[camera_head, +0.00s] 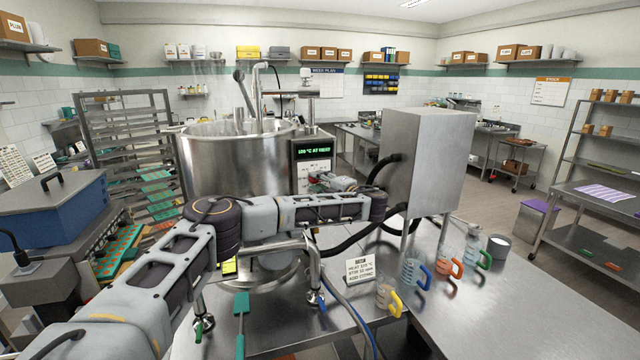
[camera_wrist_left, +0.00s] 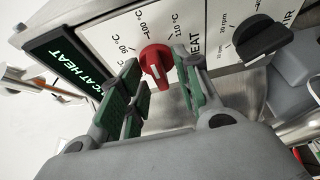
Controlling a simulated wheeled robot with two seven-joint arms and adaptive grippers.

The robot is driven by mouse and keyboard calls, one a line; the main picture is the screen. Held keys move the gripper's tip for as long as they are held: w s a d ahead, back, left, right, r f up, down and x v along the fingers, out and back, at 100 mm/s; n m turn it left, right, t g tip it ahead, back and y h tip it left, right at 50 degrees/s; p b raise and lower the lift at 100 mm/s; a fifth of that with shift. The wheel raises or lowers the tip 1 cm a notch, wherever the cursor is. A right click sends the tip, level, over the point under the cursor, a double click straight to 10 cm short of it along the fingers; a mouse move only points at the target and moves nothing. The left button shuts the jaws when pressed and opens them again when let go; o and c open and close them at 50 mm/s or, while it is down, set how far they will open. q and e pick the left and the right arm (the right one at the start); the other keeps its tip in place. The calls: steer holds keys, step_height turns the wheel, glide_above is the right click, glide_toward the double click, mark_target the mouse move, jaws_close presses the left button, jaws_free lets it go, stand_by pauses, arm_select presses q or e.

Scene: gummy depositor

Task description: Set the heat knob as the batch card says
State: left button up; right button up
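The red heat knob (camera_wrist_left: 156,62) sits on the white control panel below printed marks that include 90, 100 and 110 °C. A white mark shows on the knob's near end, toward my gripper. My left gripper (camera_wrist_left: 160,82) is open, with its green fingers on either side of the knob; small gaps seem to show. In the head view my left gripper (camera_head: 337,182) is at the panel below the display (camera_head: 314,150), whose green text seems to read 100 °C at heat. The batch card (camera_head: 360,270) stands on the table; its small print seems to say heat 110 °C.
A black stir knob (camera_wrist_left: 262,37) with rpm marks is beside the heat knob. The steel kettle (camera_head: 225,160) stands behind my arm. A metal box (camera_head: 430,160) is right of the gripper. Several jugs with coloured handles, one yellow (camera_head: 388,298), stand on the steel table (camera_head: 510,320).

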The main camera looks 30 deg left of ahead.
arm_select(q)
steer(key=shift+d, duration=0.15)
steer(key=v, duration=0.8)
steer(key=shift+d, duration=0.35)
stand_by(0.4)
steer(key=shift+s+r, duration=0.1)
steer(key=shift+v, duration=1.5)
